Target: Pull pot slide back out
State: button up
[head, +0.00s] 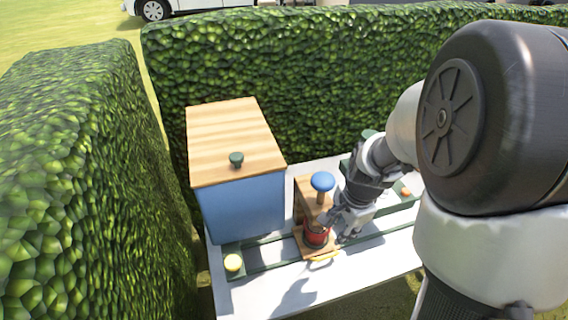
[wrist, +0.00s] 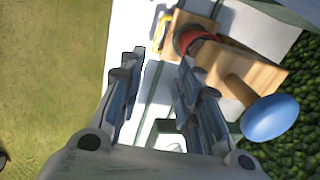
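A wooden slide (head: 303,248) sits across green rails on the white table, with a red pot (head: 316,236) on it and a yellow handle (head: 324,257) at its near edge. A blue knob on a wooden peg (head: 322,182) stands behind the pot. My gripper (head: 343,226) is just right of the pot, partly covering the slide. In the wrist view the fingers (wrist: 160,62) are open with nothing between them. The pot (wrist: 186,40), yellow handle (wrist: 162,32) and blue knob (wrist: 270,118) lie beyond and to the right of the fingertips there. Contact cannot be told.
A blue box (head: 243,208) with a wooden lid (head: 228,135) and dark green knob stands left of the slide. Hedges (head: 80,170) close in the left and back. The table's front strip is clear.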

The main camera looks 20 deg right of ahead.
aim_at(327, 255)
jog(key=shift+m, duration=0.3)
jog(key=w+f+b, duration=0.1)
jog(key=f+b, duration=0.1)
jog(key=f, duration=0.4)
jog(key=w+f+b, duration=0.1)
jog(key=f+b, duration=0.1)
jog(key=f, duration=0.4)
jog(key=w+f+b, duration=0.1)
jog(key=f+b, duration=0.2)
jog(key=f, duration=0.3)
jog(key=shift+w+f, duration=0.15)
jog(key=shift+c, duration=0.2)
grip_shut()
jog(key=shift+d, duration=0.1)
